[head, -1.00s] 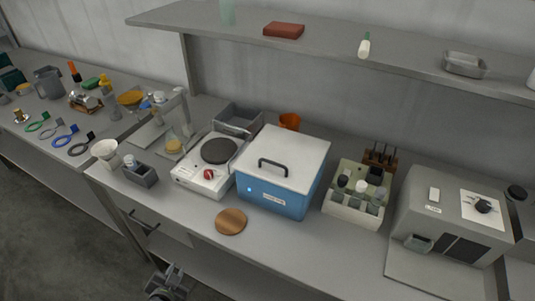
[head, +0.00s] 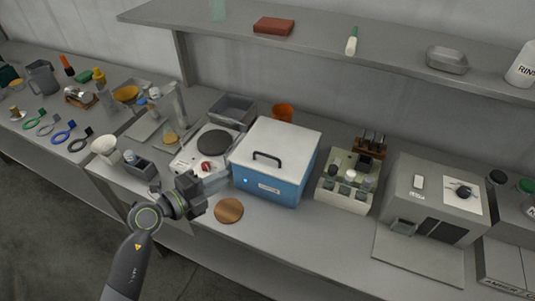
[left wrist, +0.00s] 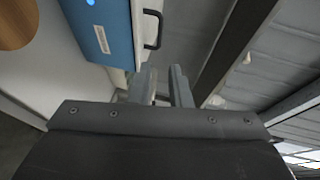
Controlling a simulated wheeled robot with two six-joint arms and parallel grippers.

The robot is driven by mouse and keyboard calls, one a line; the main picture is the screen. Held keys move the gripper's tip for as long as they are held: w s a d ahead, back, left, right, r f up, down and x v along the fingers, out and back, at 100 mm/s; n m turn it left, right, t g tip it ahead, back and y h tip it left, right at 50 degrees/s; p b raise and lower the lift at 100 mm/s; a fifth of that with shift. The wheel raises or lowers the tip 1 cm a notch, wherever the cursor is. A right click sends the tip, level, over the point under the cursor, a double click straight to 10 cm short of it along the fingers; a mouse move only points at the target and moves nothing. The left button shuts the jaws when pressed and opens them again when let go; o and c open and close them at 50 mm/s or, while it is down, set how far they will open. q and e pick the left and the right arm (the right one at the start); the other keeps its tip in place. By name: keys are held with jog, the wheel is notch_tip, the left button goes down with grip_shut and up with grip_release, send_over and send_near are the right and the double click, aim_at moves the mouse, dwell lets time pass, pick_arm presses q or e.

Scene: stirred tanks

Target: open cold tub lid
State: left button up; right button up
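The cold tub is a blue box (head: 267,186) on the bench, with a small lit blue spot and a pale label on its front. Its white lid (head: 290,143) lies flat and closed on top, with a black bar handle (head: 267,158) near the front edge. My left gripper (head: 196,194) is in front of the bench, left of the tub, apart from it and empty. Its fingers (left wrist: 161,85) stand apart in the left wrist view, where the tub (left wrist: 103,28) and handle (left wrist: 154,29) also show beyond them. My right gripper is not in view.
A hotplate (head: 207,152) stands left of the tub, and a bottle rack (head: 343,190) stands to its right. A round wooden disc (head: 229,210) lies in front of it. A shelf (head: 330,52) runs above the back of the bench. A grey machine (head: 436,195) stands farther right.

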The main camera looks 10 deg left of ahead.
aim_at(267, 155)
pick_arm(q)
jog(key=p+x, duration=0.1)
jog(key=x, duration=1.5)
jog(key=shift+w+d+f+p, duration=0.1)
jog(key=shift+w+d+p, duration=0.2)
jog(key=shift+p, duration=0.1)
grip_shut()
